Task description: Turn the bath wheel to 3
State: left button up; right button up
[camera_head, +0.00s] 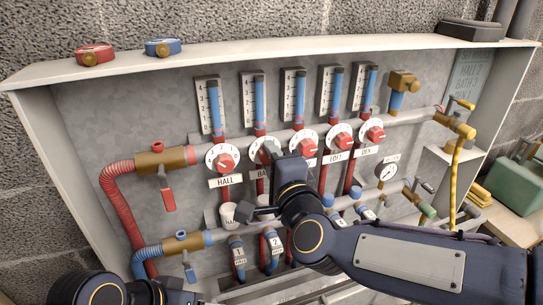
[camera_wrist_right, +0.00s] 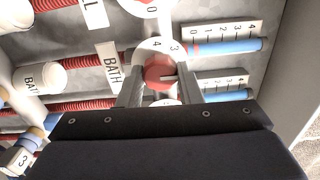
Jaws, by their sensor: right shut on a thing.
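The bath wheel (camera_head: 261,149) is the second from the left in the row of red wheels on white dials, mostly hidden by my right gripper (camera_head: 271,153). In the right wrist view the red wheel (camera_wrist_right: 157,72) sits between the two fingers of my right gripper (camera_wrist_right: 160,85), which is shut on it. Its pale pointer mark points right in that view. The 3 and 4 on the dial show above it, with the 3 up and right of the wheel. The BATH label (camera_wrist_right: 109,65) lies beside it. My left arm shows at the lower left of the head view; its gripper is not visible.
The hall wheel (camera_head: 222,161) is close on the left, with more wheels (camera_head: 304,140) on the right. Scale gauges (camera_head: 254,98) stand above. Pipes, valves and a pressure gauge (camera_head: 387,173) surround the row. A notice (camera_head: 468,75) hangs at the right.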

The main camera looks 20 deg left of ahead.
jog(key=shift+n+p, duration=1.45)
jog(key=shift+n, duration=3.05)
jog(key=o, duration=1)
jog(key=p+v, duration=0.1)
jog(key=v, duration=0.6)
jog(key=shift+s+d, duration=0.2)
jog(key=shift+s, duration=0.15)
